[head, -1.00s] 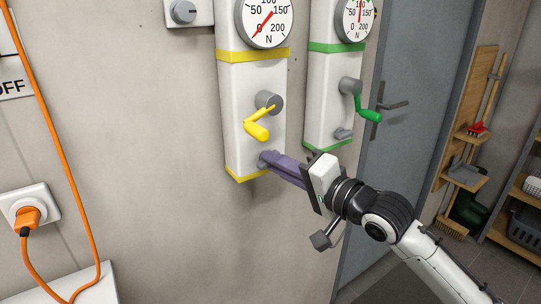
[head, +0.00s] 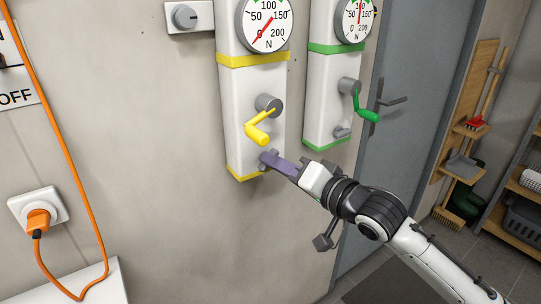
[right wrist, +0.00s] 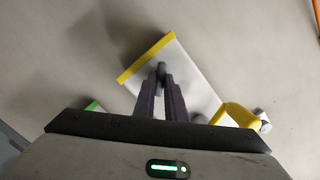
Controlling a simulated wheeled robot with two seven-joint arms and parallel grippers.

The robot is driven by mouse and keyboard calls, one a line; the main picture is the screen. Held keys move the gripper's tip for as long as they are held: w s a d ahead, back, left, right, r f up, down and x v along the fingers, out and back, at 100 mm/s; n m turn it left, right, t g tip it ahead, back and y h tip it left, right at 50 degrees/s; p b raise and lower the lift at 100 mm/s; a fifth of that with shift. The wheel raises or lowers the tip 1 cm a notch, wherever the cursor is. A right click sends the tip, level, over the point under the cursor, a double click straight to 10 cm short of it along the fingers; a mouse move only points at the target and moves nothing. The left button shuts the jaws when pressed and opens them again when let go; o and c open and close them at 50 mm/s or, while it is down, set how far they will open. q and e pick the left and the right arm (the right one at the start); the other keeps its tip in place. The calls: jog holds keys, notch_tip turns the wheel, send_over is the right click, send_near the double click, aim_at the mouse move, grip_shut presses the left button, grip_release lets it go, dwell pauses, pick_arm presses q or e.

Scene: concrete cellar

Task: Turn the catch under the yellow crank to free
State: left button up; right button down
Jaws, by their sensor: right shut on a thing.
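The yellow crank (head: 258,131) sticks out from the white yellow-banded box (head: 240,115) on the wall; it also shows in the wrist view (right wrist: 236,114). Below it is the small grey catch (head: 267,158). My right gripper (head: 274,160) is at this catch. Its purple fingers are shut on the catch, which shows between their tips in the wrist view (right wrist: 161,70). The fingers hide part of the catch, so its exact angle is hard to tell. My left gripper is not in view.
A similar box with a green crank (head: 367,108) and its own grey catch (head: 343,132) stands close on the right. The yellow box's gauge (head: 266,23) has its needle near 0. An orange cable (head: 65,150) hangs at left, clear of my right arm.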

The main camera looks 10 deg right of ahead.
jog(key=shift+r+n, duration=0.1)
jog(key=shift+n, duration=0.3)
